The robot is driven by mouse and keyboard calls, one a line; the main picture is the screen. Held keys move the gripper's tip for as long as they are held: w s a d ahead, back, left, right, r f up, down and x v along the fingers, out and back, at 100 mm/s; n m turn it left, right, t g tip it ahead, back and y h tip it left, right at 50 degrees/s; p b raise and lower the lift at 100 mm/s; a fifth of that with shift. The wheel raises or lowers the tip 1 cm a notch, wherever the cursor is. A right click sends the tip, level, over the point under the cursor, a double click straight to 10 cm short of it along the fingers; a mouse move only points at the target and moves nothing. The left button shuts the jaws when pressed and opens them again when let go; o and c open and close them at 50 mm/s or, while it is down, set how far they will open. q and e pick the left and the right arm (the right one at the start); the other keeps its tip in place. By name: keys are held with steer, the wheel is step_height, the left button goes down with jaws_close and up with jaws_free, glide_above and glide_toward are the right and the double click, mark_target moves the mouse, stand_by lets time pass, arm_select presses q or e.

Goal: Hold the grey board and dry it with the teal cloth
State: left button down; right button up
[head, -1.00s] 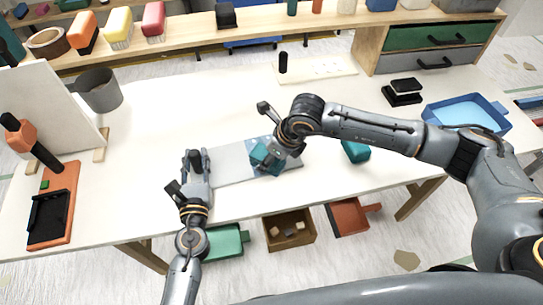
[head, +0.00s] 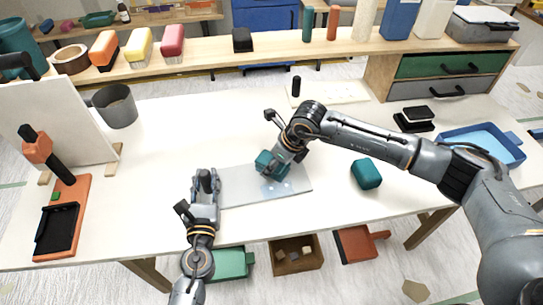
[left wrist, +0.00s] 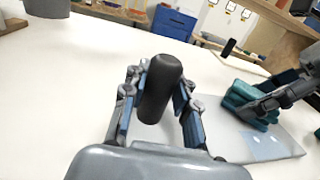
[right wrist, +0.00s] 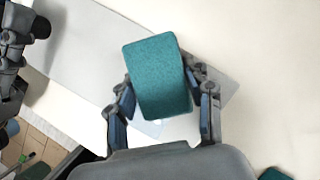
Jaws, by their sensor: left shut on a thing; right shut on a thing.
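The grey board (head: 240,190) lies flat on the white table. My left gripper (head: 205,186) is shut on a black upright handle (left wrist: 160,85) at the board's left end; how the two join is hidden. My right gripper (head: 283,154) is shut on the teal cloth (head: 269,164), a thick block over the middle of the board near its far edge. The cloth fills the jaws in the right wrist view (right wrist: 158,78). Pale bluish patches (head: 277,187) show on the board in front of the cloth. Whether the cloth touches the board is hard to tell.
A second teal block (head: 366,173) lies right of the board. A blue tray (head: 480,147) and a black stamp-like block (head: 413,118) stand farther right. An orange clipboard-like thing (head: 68,200) and a grey pot (head: 114,106) are at left.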

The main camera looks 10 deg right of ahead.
mark_target(276, 194)
arm_select(q)
steer(key=shift+f, duration=0.25)
arm_select(e)
steer(key=s, duration=0.8)
steer(key=shift+s+d, duration=0.2)
steer(key=shift+d, duration=0.05)
step_height(276, 194, up, 8)
steer(key=shift+w+r, duration=0.1)
steer(key=o, duration=0.6)
steer(key=shift+c, duration=0.2)
steer(key=c, duration=0.5)
arm_select(q)
steer(key=c, duration=1.2)
jaws_free()
steer(key=shift+o, duration=1.3)
steer(key=shift+r, duration=0.1)
arm_select(e)
steer(key=shift+o, duration=0.2)
